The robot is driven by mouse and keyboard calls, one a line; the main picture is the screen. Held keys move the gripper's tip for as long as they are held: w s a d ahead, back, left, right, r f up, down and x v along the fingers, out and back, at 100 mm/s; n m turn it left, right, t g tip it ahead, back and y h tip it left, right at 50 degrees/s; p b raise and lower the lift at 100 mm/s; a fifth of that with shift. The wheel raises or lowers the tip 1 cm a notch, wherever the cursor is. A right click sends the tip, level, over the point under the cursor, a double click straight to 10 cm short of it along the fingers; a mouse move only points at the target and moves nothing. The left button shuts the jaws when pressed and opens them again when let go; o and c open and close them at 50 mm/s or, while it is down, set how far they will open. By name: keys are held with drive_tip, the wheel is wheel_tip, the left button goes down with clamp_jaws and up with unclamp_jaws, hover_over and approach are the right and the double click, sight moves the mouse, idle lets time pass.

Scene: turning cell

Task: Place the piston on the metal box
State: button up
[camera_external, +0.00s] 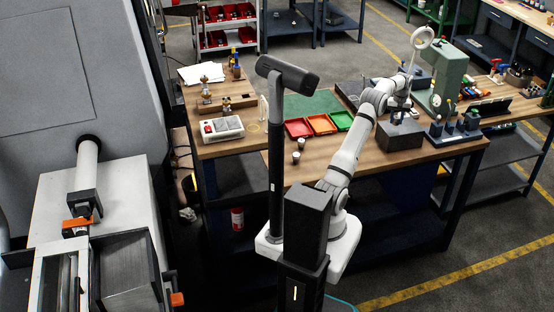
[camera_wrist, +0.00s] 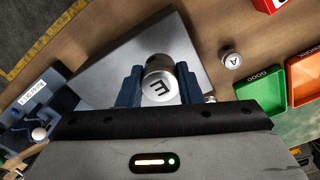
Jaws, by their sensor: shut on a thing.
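The piston (camera_wrist: 159,88) is a short metal cylinder with an "E" on its pale end face. In the wrist view my gripper (camera_wrist: 158,80) has its two dark blue fingers on either side of it and is shut on it. The metal box (camera_external: 400,135) is a dark grey block on the right part of the wooden bench. Its grey flat top (camera_wrist: 105,75) lies behind and beneath the piston in the wrist view. In the external view my gripper (camera_external: 399,110) is just above the box, and the piston is too small to make out. I cannot tell whether piston and box touch.
Another piston marked "A" (camera_wrist: 231,59) stands on the bench beside the box. Red (camera_external: 298,128), orange (camera_external: 321,124) and green (camera_external: 341,121) trays lie left of the box. A blue labelled fixture (camera_wrist: 35,98) is close on the other side. Two small cylinders (camera_external: 298,156) stand near the bench's front edge.

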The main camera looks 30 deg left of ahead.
sight(396, 117)
drive_tip(key=shift+f+p, duration=0.35)
drive_tip(key=shift+f, duration=1.65)
drive_tip(key=shift+f, duration=0.1)
drive_tip(key=o, duration=1)
wheel_tip(396, 117, up, 12)
drive_tip(key=shift+r+b, duration=0.2)
drive_tip(key=shift+b, duration=0.4)
drive_tip(key=s+a+r+m+t, duration=0.1)
drive_tip(key=s+a+r, duration=0.15)
drive_tip(key=s, duration=0.45)
drive_tip(key=s+a+r, duration=0.1)
drive_tip(key=s+r, duration=0.2)
drive_tip(key=s, duration=0.4)
drive_tip(key=s+a+r+m+t, duration=0.1)
drive_tip(key=s+a+r, duration=0.15)
drive_tip(key=s, duration=0.45)
drive_tip(key=shift+m+t, duration=0.7)
drive_tip(key=shift+t, duration=0.1)
drive_tip(key=s+f, duration=0.2)
drive_tip(key=s, duration=0.5)
drive_tip(key=s+a+f, duration=0.1)
drive_tip(key=s+f, duration=0.2)
drive_tip(key=s, duration=0.5)
drive_tip(key=s+f, duration=0.3)
drive_tip(key=s, duration=0.5)
drive_tip(key=shift+s+a, duration=0.2)
drive_tip(key=shift+a, duration=0.1)
